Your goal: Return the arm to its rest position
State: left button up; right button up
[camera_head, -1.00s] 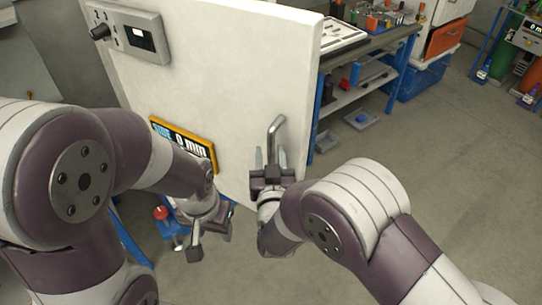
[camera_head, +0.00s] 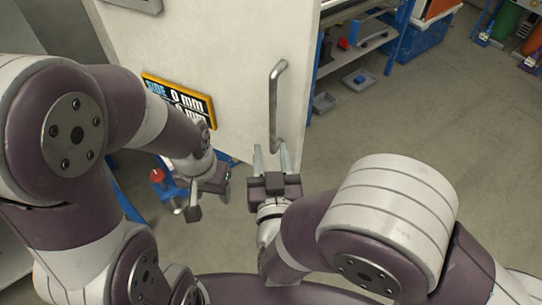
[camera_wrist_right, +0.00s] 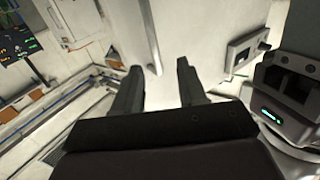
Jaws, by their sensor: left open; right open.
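My right gripper (camera_head: 271,160) is open and empty in the head view. It is just below the lower end of a metal bar handle (camera_head: 277,105) on a white door panel (camera_head: 235,60), apart from the handle as far as I can tell. Its two open fingers also show in the right wrist view (camera_wrist_right: 158,88), with nothing between them. My left gripper (camera_head: 210,195) hangs low at the left of centre, below the yellow-framed sign on the door, and looks empty. Its fingers are partly seen.
A yellow-framed sign (camera_head: 180,100) is on the door. A blue stand with a red knob (camera_head: 157,175) is near my left gripper.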

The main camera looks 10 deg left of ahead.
dwell(0.4)
jog(key=w+d+f+m+g+h, duration=0.1)
jog(key=w+d+f+g, duration=0.5)
jog(key=d+g, duration=0.25)
jog(key=s+d+f+g+h, duration=0.1)
jog(key=s+d+g, duration=0.3)
jog(key=d, duration=0.4)
jog(key=s+d+m+g+h, duration=0.1)
jog(key=s+d+g+h, duration=0.1)
jog(key=s+d, duration=0.5)
jog(key=shift+d+f+g, duration=0.35)
jog(key=shift+d+g, duration=0.25)
jog(key=shift+g, duration=0.25)
